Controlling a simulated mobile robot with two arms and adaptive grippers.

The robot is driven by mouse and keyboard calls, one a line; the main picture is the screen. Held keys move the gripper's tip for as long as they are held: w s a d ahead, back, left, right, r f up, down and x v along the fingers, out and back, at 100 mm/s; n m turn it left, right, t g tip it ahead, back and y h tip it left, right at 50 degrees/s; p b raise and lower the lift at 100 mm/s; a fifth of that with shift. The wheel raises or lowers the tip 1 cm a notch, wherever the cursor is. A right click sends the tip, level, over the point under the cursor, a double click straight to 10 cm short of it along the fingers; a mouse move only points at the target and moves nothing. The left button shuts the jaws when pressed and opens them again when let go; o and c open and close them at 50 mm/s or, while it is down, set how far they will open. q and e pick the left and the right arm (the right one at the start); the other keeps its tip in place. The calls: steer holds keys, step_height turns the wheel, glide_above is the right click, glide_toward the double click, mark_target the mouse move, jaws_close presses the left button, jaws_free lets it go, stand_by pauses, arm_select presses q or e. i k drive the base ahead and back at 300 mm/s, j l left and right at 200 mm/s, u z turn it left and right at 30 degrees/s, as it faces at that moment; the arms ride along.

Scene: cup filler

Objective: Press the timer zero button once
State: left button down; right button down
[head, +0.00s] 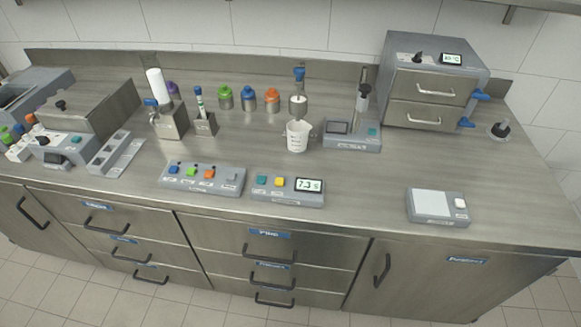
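A grey box (287,197) with a lit display reading about 7.3 (308,185) lies near the counter's front edge, in the middle of the head view. It carries a teal button (262,181) and a yellow button (279,182) left of the display. The labels are too small to read, so I cannot tell which button is zero. Neither of my grippers shows in the head view.
A button box (203,190) with several coloured buttons lies just left. A white cup (298,136) stands behind under a dispenser (298,100). A grey pad device (438,206) is at the front right. The counter (365,182) between is clear.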

mark_target(278, 182)
steer(key=i+l+u, duration=0.25)
steer(key=l, duration=0.4)
steer(key=l+u, duration=0.25)
steer(key=l, duration=0.35)
